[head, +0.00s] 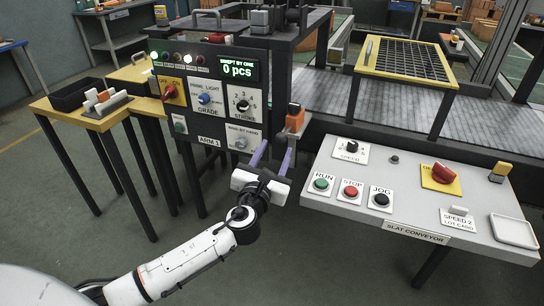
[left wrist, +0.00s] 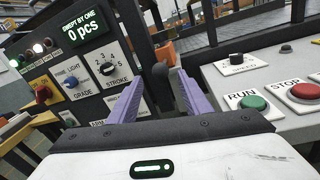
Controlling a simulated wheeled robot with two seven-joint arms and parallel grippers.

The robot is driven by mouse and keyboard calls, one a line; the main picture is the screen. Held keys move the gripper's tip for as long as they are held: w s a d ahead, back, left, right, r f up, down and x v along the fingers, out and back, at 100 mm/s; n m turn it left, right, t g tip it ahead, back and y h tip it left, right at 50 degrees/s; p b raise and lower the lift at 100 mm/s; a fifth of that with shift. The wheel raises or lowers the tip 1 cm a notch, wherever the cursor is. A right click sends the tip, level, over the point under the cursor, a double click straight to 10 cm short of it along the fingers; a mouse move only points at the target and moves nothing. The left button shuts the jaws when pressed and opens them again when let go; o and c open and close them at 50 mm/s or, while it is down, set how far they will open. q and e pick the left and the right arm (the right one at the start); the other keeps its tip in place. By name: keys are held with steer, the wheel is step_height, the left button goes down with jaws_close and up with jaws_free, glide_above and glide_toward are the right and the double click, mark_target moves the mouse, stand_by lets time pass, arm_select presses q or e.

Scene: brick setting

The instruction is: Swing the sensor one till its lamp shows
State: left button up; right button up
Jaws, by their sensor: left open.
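An orange block (head: 295,120), possibly the sensor, sits at the right edge of the black control panel (head: 185,112), with a dark upright piece at its top. It also shows in the left wrist view (left wrist: 165,54), behind a dark rounded lever-like post (left wrist: 160,76). My left gripper (head: 272,150) is open, its purple fingers pointing at the panel's lower right, below the orange block. In the left wrist view the post appears between the open fingers, apparently ungripped; contact cannot be told. A row of small lamps (head: 178,57) tops the panel; which one belongs to the sensor is unclear.
The panel carries a display (head: 237,70) reading 0 pcs, a red switch (head: 170,91) and dials. A grey console (head: 420,190) with RUN, STOP and JOG buttons stands close at the right. A yellow side table (head: 88,118) is at the left. Open floor lies in front.

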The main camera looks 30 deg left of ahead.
arm_select(q)
steer(key=v, duration=0.3)
stand_by(0.5)
steer(key=s+d+f+n+g+h, duration=0.2)
steer(key=s+d+f+n+g, duration=0.15)
steer(key=s+f+n, duration=0.55)
steer(key=s+d+f+n+g+h, duration=0.2)
steer(key=s+d+f+n, duration=0.3)
steer(key=f, duration=0.5)
steer(key=s+d+f+n+g+h, duration=0.1)
steer(key=s+f+n, duration=0.3)
steer(key=s+n, duration=0.4)
steer(key=s+d+f+n+g+h, duration=0.2)
steer(key=s+n, duration=0.5)
steer(key=n, duration=0.4)
steer(key=d+f, duration=0.1)
steer(key=d, duration=0.1)
steer(key=shift+s+d+f, duration=0.3)
steer(key=shift+s+f, duration=0.1)
